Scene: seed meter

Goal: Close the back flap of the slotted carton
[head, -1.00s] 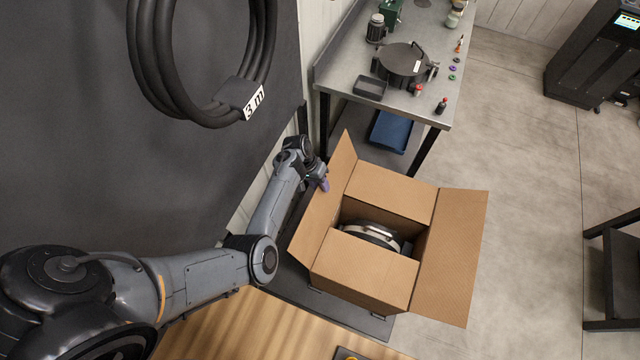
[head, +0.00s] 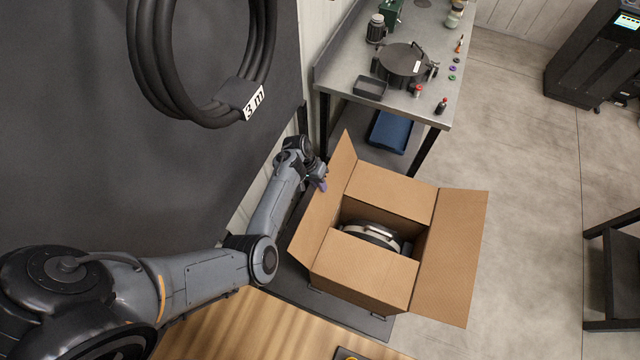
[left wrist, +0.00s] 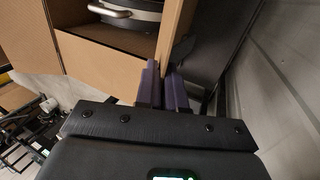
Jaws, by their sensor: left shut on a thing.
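The slotted carton (head: 345,290) stands open at the middle of the head view. Its left flap (head: 322,205) stands up and leans outward, and its right flap (head: 450,260) spreads outward. The far flap (head: 390,190) and near flap (head: 365,270) lie folded over parts of the opening. A round grey-and-white unit (head: 372,235) sits inside. My left gripper (head: 321,185) is at the outer side of the left flap. In the left wrist view its purple fingers (left wrist: 163,88) are shut on the edge of this flap (left wrist: 174,35).
The carton stands on a dark platform (head: 375,325) beside a wooden surface (head: 240,325). A steel bench (head: 430,40) with several parts is behind it. A dark wall panel with a coiled hose (head: 160,70) is at the left.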

